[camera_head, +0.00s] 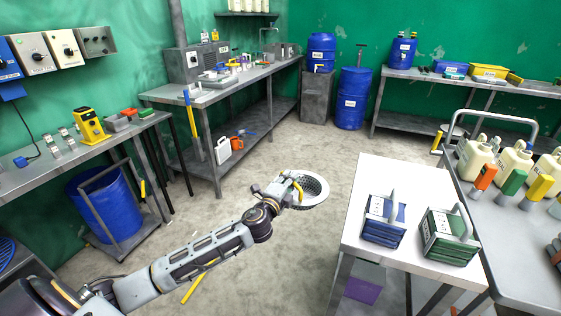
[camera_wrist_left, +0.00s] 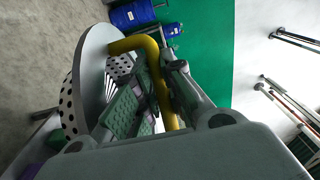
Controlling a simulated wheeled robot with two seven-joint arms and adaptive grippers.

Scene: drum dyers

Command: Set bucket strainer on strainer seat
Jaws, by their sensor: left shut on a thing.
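The bucket strainer (camera_head: 315,190) is a pale round rim with a perforated grey bowl and a yellow handle. My left gripper (camera_head: 292,190) is shut on its yellow handle and holds it in the air over the floor, left of the white table. In the left wrist view the strainer (camera_wrist_left: 93,75) is seen edge-on, its bowl to the left, with the yellow handle (camera_wrist_left: 152,50) between the fingers of the left gripper (camera_wrist_left: 165,85). I cannot pick out the strainer seat for sure. My right gripper is not in view.
The white table (camera_head: 400,180) at right holds a blue caddy (camera_head: 383,220) and a green caddy (camera_head: 450,235). A grey bench (camera_head: 480,200) with jugs stands beyond it. An open blue drum (camera_head: 105,205) stands under the left bench. The floor (camera_head: 290,130) behind the strainer is clear.

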